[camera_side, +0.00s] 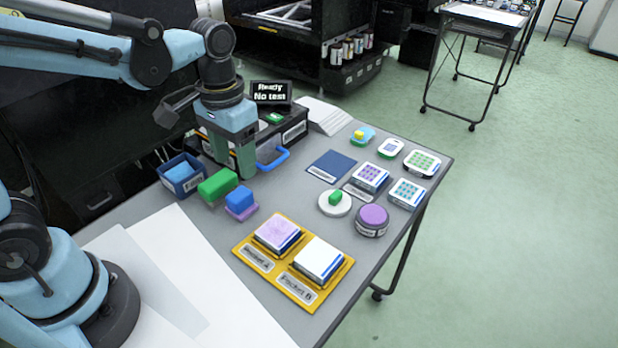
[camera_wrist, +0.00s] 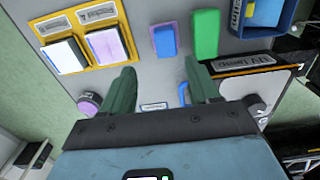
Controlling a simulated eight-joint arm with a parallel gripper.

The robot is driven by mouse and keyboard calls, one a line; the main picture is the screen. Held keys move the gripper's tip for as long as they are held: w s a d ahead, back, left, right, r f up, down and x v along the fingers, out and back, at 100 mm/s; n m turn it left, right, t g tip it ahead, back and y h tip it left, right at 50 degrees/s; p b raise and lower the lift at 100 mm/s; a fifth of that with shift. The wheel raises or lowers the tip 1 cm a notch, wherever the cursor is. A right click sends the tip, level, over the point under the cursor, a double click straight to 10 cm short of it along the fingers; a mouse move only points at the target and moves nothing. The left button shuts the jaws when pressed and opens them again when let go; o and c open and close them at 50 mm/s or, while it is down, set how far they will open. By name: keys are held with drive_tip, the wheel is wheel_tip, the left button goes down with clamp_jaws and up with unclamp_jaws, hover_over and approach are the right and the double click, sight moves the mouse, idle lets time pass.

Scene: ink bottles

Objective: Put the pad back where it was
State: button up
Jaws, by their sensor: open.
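Several things could be the pad, and I cannot tell which one is meant. A purple-topped block (camera_side: 278,232) and a white-topped block (camera_side: 319,258) sit side by side on a yellow labelled tray (camera_side: 243,251). A dark blue flat square (camera_side: 331,165) lies bare farther back. A blue block (camera_side: 239,197) rests on a purple base, next to a green block (camera_side: 217,185).
A blue bin (camera_side: 182,180) holds a light blue block. A blue handle (camera_side: 275,158) projects from the box near my fingers. A display (camera_side: 270,92) reads "Ready No test". A purple jar (camera_side: 373,216), white dish (camera_side: 334,210) and several dotted blocks (camera_side: 406,192) stand right.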

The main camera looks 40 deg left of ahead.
drive_tip(key=a+t, duration=0.1)
drive_tip(key=t, duration=0.1)
drive_tip(key=s+a+r+t, duration=0.1)
drive_tip(key=t, duration=0.1)
drive_tip(key=s+r+t, duration=0.1)
drive_tip(key=t, duration=0.2)
drive_tip(key=shift+s+a+r, duration=0.1)
drive_tip(key=shift+a+r, duration=0.15)
drive_tip(key=shift+a, duration=0.15)
